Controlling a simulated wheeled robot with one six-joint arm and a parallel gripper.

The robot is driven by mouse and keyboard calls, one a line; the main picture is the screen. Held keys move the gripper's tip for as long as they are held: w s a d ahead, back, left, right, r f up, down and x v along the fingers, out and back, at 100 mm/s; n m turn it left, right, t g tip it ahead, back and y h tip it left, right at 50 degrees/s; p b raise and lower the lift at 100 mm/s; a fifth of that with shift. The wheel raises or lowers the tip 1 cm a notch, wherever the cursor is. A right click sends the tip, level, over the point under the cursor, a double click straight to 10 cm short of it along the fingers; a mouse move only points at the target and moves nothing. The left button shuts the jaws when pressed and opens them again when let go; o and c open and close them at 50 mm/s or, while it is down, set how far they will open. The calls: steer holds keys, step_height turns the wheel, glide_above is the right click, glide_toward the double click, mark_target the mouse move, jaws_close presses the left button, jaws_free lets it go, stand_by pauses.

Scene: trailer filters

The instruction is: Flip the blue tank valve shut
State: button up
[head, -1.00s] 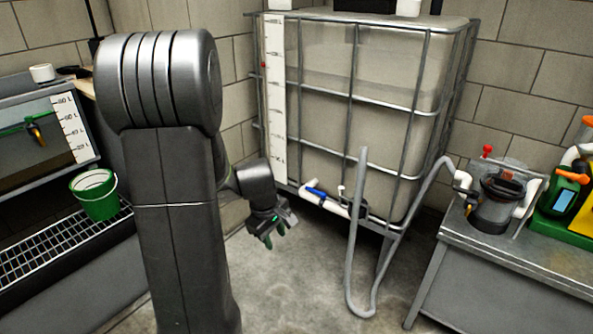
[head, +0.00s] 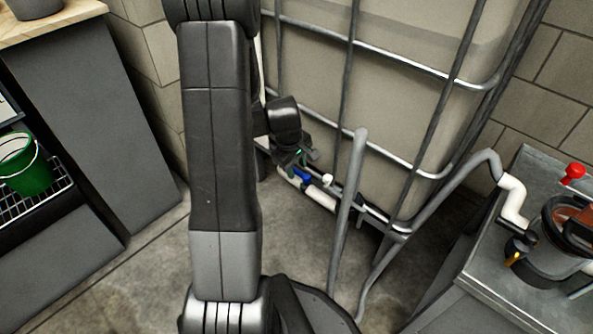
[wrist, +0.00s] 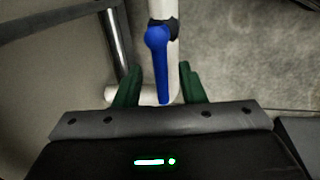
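The blue valve handle (wrist: 157,62) sits on a white pipe (wrist: 163,10) at the foot of the caged tank (head: 400,50). In the wrist view it lies lengthwise along the pipe, its free end pointing toward my gripper. My gripper (wrist: 157,85) is open, its two green fingers on either side of the handle's free end, with gaps on both sides. I cannot tell whether anything touches. In the head view the blue handle (head: 301,175) shows just below my gripper (head: 305,158), partly hidden by it.
A grey hose (head: 347,200) rises in front of the tank, right of the valve. A metal bench (head: 465,270) with a filter canister (head: 550,245) and red knob (head: 572,172) stands at the right. A green bucket (head: 25,165) stands at the left. Some floor is clear.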

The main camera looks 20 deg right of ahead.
steer(key=shift+f, duration=0.2)
jaws_close()
